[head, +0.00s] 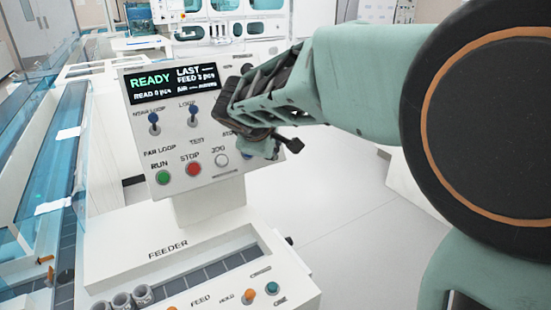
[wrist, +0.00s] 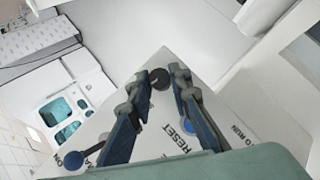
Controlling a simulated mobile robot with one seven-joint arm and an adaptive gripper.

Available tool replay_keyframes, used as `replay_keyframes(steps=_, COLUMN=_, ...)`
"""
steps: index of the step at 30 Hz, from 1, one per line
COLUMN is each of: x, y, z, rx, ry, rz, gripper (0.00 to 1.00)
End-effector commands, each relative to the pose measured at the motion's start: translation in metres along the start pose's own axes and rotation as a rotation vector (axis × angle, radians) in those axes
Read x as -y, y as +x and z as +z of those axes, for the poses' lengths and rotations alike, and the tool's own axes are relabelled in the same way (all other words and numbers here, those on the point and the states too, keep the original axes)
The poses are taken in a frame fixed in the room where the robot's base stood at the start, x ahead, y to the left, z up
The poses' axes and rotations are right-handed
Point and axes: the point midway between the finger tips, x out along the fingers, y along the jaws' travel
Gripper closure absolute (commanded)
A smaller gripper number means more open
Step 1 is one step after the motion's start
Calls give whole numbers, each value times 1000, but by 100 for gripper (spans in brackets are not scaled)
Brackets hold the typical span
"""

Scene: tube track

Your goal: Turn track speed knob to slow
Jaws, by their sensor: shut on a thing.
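The control panel (head: 205,135) stands upright with a lit READY display (head: 172,82). My gripper (head: 236,112) is at the right part of the panel and covers the controls there. In the wrist view, my gripper's fingers (wrist: 162,74) stand on either side of a round black knob (wrist: 160,79) near the panel's corner, and they are shut on it. The knob's pointer and the setting marks around it cannot be made out.
Two blue toggle levers (head: 153,119) (head: 193,110) stand left of my gripper. Below are a green RUN button (head: 163,177), a red STOP button (head: 193,169) and a white JOG button (head: 222,160). A feeder unit (head: 190,255) lies below. Floor at right is clear.

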Motion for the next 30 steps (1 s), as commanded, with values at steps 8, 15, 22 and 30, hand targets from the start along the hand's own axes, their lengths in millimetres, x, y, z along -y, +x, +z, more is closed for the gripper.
replay_keyframes(steps=8, x=3, y=2, z=1, rx=2, ry=-66, rz=49, gripper=100)
replay_keyframes(steps=15, x=1, y=0, z=1, rx=2, ry=-82, rz=61, gripper=100)
replay_keyframes(steps=22, x=1, y=0, z=1, rx=2, ry=-82, rz=61, gripper=100)
replay_keyframes(steps=30, x=1, y=0, z=1, rx=1, ry=-81, rz=61, gripper=64)
